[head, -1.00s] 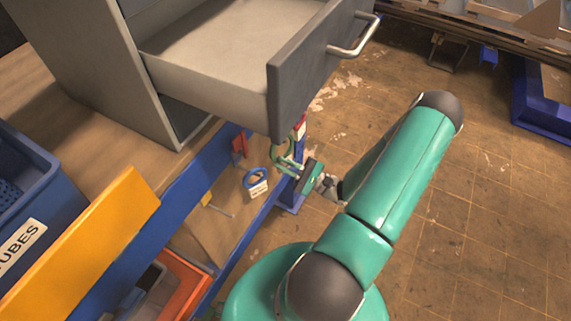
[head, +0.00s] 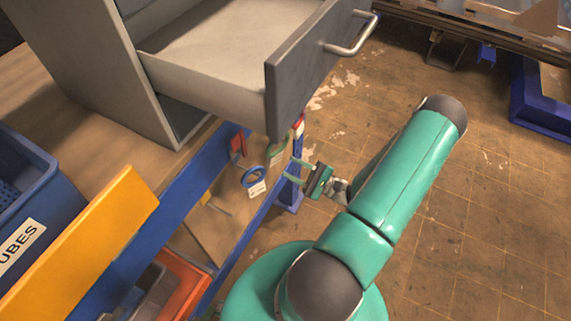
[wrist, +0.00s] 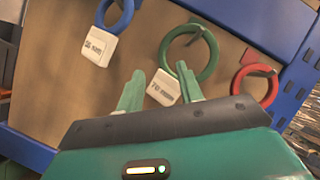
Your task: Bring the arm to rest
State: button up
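My gripper (head: 297,171) is at the side of the workbench, below the open drawer. In the wrist view its two green fingers (wrist: 159,92) stand apart with nothing held between them. A green ring with a white tag (wrist: 204,71) hangs on the brown panel just beyond the fingertips, its tag showing between them. In the head view this green ring (head: 278,155) is partly hidden below the drawer front. My arm is bent, with its elbow out to the right over the floor.
A blue ring (wrist: 128,18) and a red ring (wrist: 240,80) hang either side of the green one. The grey drawer (head: 300,85) stands open above my gripper. A yellow panel (head: 85,250) and blue tubes bin (head: 40,195) are at left. Open floor (head: 480,200) lies right.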

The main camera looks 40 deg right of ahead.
jog(key=v, duration=1)
jog(key=shift+s+d+f, duration=0.1)
